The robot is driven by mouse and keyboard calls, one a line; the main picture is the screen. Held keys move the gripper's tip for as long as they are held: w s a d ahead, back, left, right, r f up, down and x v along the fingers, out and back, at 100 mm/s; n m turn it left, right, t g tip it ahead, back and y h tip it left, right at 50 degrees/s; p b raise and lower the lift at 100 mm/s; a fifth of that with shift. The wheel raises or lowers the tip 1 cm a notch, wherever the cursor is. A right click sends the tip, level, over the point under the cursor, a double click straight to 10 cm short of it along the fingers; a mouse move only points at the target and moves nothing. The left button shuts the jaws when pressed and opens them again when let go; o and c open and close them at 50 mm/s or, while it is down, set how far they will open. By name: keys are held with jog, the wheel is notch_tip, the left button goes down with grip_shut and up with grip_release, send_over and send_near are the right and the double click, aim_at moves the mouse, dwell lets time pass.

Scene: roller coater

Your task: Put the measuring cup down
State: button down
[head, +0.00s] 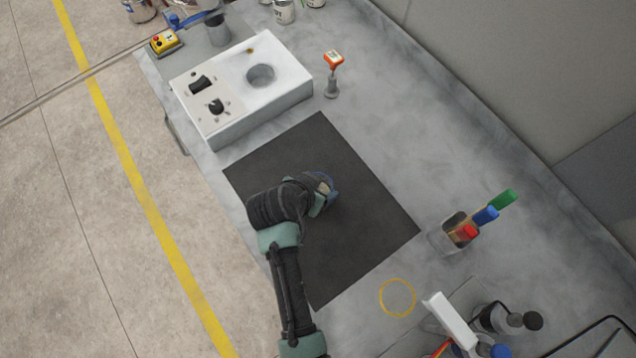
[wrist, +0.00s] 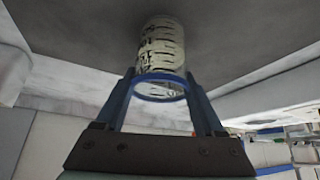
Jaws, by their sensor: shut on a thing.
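The measuring cup (wrist: 160,48) is pale with dark printed markings and a blue ring at its near end. My gripper (wrist: 162,80) is shut on it, with one blue finger on either side. The far end of the cup points at the dark mat (wrist: 75,25); I cannot tell whether it touches. In the head view my gripper (head: 328,192) is over the middle of the dark mat (head: 370,225), and my arm hides most of the cup there.
A white box with a round well (head: 240,120) and an orange-topped tool (head: 332,75) stand beyond the mat. A clear holder with coloured handles (head: 452,238) is right. A yellow ring (head: 397,298) marks bare bench. Bottles (head: 505,320) stand at lower right. The mat around my gripper is clear.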

jog(key=shift+f, duration=0.15)
grip_release()
